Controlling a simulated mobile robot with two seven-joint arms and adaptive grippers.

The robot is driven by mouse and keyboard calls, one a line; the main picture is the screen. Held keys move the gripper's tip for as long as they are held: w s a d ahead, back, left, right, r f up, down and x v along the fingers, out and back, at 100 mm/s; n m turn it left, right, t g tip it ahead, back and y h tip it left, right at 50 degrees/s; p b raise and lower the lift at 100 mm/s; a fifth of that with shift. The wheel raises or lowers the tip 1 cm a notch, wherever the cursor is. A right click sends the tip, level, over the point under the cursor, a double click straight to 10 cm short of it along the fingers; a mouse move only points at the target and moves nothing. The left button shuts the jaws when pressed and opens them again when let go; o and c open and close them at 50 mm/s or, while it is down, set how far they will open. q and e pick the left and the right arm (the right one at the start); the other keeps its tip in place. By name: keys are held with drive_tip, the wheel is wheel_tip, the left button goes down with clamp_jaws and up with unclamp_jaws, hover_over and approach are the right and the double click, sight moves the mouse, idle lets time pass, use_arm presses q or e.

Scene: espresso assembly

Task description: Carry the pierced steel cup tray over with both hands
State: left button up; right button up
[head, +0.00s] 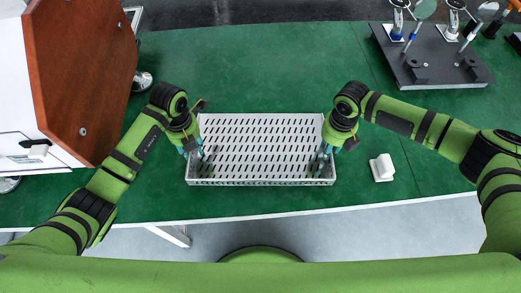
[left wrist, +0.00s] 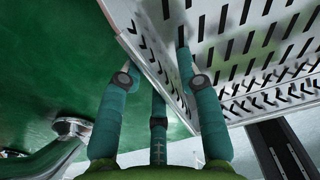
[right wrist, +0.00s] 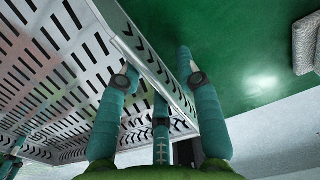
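The pierced steel cup tray (head: 262,150) lies between my two hands near the front of the green table. It is shallow, with slotted floor and walls. My left gripper (head: 196,154) is at its left end, and my right gripper (head: 328,158) is at its right end. In the left wrist view the fingers (left wrist: 158,58) straddle the tray's end wall (left wrist: 150,50), one inside and one outside. The right wrist view shows the fingers (right wrist: 157,58) likewise either side of the other end wall (right wrist: 160,70). Whether they press on the walls is unclear.
A wood-sided machine (head: 80,70) stands at the left. A small white block (head: 382,168) lies right of the tray. A dark stand (head: 430,60) with tools is at the back right. The green table (head: 260,70) is clear behind the tray; its front edge is close.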

use_arm(q)
clamp_jaws()
use_arm(e)
clamp_jaws()
use_arm(q)
drive_tip(key=shift+r, duration=0.1)
use_arm(e)
drive_tip(key=shift+w+r, duration=0.1)
